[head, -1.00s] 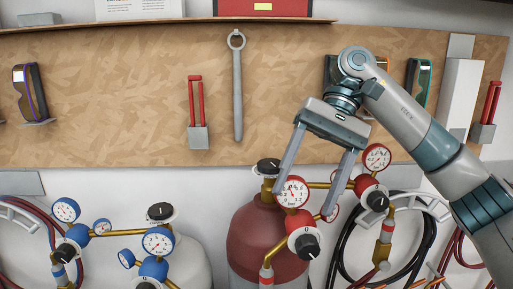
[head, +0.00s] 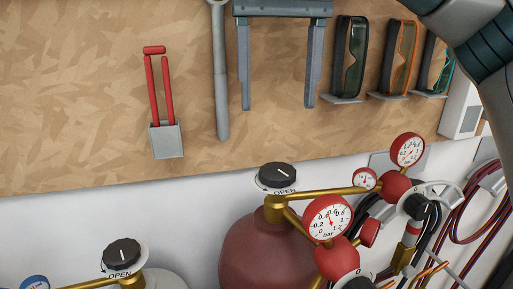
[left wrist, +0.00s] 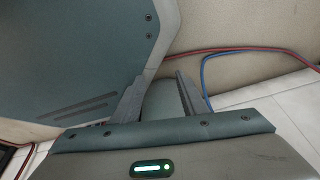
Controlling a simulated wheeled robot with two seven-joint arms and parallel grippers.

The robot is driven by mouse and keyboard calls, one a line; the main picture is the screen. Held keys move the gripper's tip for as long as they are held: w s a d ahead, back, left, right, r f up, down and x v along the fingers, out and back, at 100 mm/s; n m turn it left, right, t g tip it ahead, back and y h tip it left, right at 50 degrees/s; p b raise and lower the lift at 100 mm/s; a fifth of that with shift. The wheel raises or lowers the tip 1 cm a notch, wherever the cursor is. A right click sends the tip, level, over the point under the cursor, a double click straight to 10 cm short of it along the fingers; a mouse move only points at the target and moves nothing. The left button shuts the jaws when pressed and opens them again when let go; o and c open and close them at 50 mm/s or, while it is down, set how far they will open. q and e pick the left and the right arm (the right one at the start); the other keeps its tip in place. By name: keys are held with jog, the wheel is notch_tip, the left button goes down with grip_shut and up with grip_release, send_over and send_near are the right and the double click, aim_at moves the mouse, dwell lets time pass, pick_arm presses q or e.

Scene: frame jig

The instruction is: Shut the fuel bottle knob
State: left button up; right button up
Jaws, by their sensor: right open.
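The fuel bottle (head: 262,250) is the dark red cylinder in the head view. Its knob (head: 277,175) is black with a white pointer line, on top of the brass valve, and the word OPEN shows on the disc beneath it. My right gripper (head: 278,106) is open and empty, its two fingers pointing down, above the knob in the picture and apart from it. My left gripper (left wrist: 160,95) shows in the left wrist view with its fingers apart and nothing seen held between them.
Red-trimmed gauges (head: 328,218) and brass pipes stand right of the knob. A second black knob (head: 122,253), also marked OPEN, tops a pale bottle at lower left. A wrench (head: 221,90), a red-handled tool (head: 157,90) and goggles (head: 350,55) hang on the board behind.

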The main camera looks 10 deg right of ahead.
aim_at(277, 167)
pick_arm(q)
jog(key=shift+w+r, duration=0.1)
pick_arm(e)
jog(key=shift+s+d+r, duration=0.1)
jog(key=shift+s+r, duration=0.1)
jog(key=shift+w+f, duration=0.1)
notch_tip(277, 167, down, 10)
jog(key=shift+r+b, duration=0.1)
jog(key=shift+b, duration=0.25)
jog(key=shift+f, duration=1.05)
pick_arm(q)
jog(key=shift+w+d, duration=0.3)
jog(key=shift+w, duration=0.3)
pick_arm(e)
jog(key=shift+c, duration=0.4)
